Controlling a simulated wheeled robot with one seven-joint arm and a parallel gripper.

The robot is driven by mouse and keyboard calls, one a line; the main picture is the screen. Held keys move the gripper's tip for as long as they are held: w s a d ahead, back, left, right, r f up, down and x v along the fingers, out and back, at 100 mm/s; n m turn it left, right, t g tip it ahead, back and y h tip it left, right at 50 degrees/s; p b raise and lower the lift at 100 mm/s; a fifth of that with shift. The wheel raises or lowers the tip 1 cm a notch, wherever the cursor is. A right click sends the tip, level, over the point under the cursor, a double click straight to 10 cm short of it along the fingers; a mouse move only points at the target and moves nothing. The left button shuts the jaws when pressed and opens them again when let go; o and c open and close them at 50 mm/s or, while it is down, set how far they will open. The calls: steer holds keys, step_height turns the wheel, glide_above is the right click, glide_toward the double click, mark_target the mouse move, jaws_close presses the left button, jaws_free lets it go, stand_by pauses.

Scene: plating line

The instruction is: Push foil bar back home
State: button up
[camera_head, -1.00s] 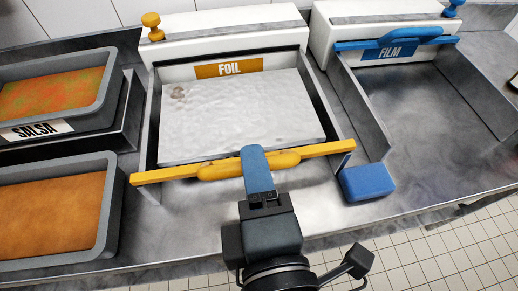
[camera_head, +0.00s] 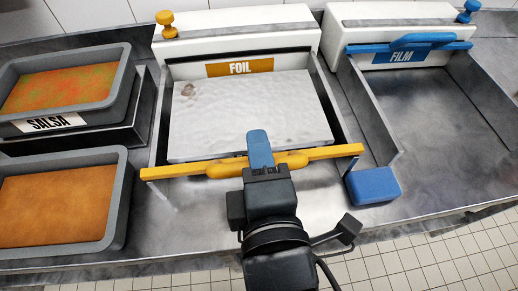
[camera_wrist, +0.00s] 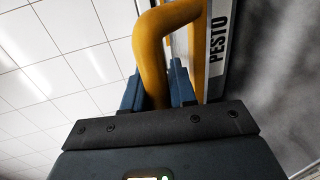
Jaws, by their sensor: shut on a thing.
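The yellow foil bar (camera_head: 325,153) lies across the front of the foil station, at the near edge of the pale foil sheet (camera_head: 250,112), well forward of the white foil dispenser (camera_head: 238,47). Its thicker middle grip sits at my gripper (camera_head: 260,152). My gripper reaches in from the front, its blue fingers shut on that grip. In the wrist view the yellow handle (camera_wrist: 152,50) of the bar passes between the two blue fingers. The fingers' contact with the handle is partly hidden.
Grey side walls (camera_head: 336,105) flank the foil sheet. A blue block (camera_head: 372,186) sits at the right wall's front. The film station's blue bar (camera_head: 405,45) is at its dispenser. Salsa (camera_head: 62,80) and orange-filled (camera_head: 55,205) pans stand left. A PESTO label (camera_wrist: 217,40) shows in the wrist view.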

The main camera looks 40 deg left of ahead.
jaws_close()
steer(key=b, duration=0.2)
glide_toward(240, 36)
steer(key=x, duration=0.5)
steer(key=shift+f, duration=0.2)
steer(key=shift+w+a+r, duration=0.1)
steer(key=shift+w+a, duration=0.2)
steer(key=shift+a, duration=0.2)
steer(key=shift+o, duration=1.6)
jaws_free()
steer(key=shift+o, duration=0.7)
steer(key=shift+w+a, duration=0.1)
steer(key=shift+o, duration=1)
